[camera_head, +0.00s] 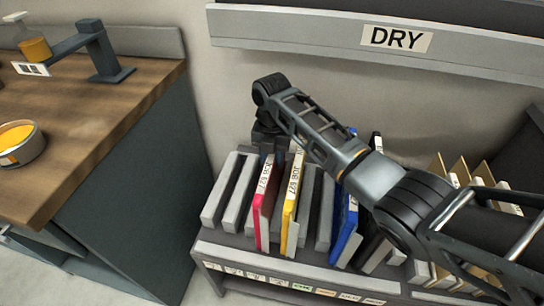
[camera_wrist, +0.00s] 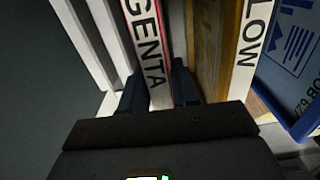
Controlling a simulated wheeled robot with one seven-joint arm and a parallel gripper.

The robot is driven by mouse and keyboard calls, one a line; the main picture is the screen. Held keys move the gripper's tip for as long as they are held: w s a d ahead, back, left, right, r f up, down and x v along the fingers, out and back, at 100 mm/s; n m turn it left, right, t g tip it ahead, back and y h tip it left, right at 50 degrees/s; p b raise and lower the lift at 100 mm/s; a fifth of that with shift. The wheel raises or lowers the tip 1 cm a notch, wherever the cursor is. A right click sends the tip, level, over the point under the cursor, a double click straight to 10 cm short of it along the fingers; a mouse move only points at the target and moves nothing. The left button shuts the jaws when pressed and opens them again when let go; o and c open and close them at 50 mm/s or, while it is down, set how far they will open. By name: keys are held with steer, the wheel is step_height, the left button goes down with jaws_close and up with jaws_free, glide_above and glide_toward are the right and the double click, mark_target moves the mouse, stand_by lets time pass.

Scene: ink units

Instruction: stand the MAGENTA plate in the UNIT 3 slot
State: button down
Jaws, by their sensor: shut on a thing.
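The magenta plate (camera_head: 264,205) stands upright among the grey dividers of the rack, just left of the yellow plate (camera_head: 291,205). My gripper (camera_head: 275,148) is at its far upper end, partly hidden by the plates. In the wrist view the magenta plate (camera_wrist: 149,60), with a label reading "GENTA", runs between the two dark fingers of my gripper (camera_wrist: 158,92), which are shut on it. The slot labels (camera_head: 255,277) along the rack's front are too small to read, so I cannot tell which slot is UNIT 3, nor whether the plate is fully seated.
The blue plate (camera_head: 346,232) stands further right, below my arm. Pale dividers (camera_head: 226,190) with empty gaps lie left of the magenta plate. A rail marked DRY (camera_head: 396,38) runs above. A wooden counter (camera_head: 90,115) with an ink tin (camera_head: 20,146) is at left.

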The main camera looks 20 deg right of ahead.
steer(key=shift+f, duration=0.1)
steer(key=c, duration=0.8)
jaws_free()
steer(key=shift+o, duration=0.2)
step_height(320, 180, up, 8)
steer(key=shift+f, duration=0.1)
step_height(320, 180, up, 5)
steer(key=p, duration=0.4)
steer(key=shift+p, duration=0.35)
